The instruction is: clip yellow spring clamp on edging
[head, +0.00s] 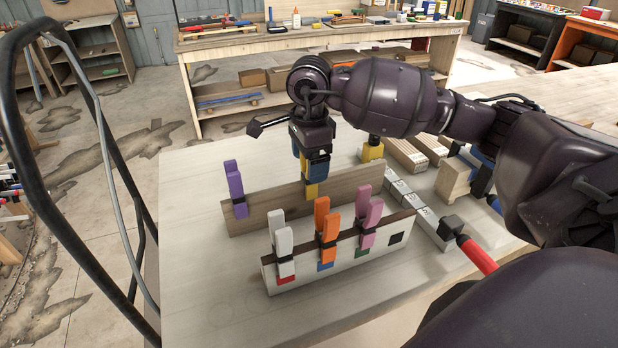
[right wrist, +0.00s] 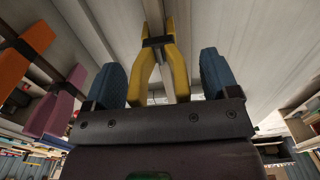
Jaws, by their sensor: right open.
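The yellow spring clamp (head: 311,190) sits at the top edge of a plain wooden board (head: 270,210). In the right wrist view the clamp (right wrist: 176,75) has its handles between my blue finger pads, with a gap at the right pad. My right gripper (head: 313,168) is open around it, pointing down. In front stands a pale board (head: 345,258) with a dark strip of edging (head: 395,218) along its top. White (head: 284,245), orange (head: 327,230) and pink (head: 370,220) clamps sit on it, above red, blue and green marks. My left gripper is not in view.
A purple clamp (head: 236,190) is on the plain board's left end. A black square (head: 396,238) marks the pale board's clear right end. A red-handled bar clamp (head: 477,255) and wooden blocks (head: 453,182) lie to the right. The table's left side (head: 190,250) is clear.

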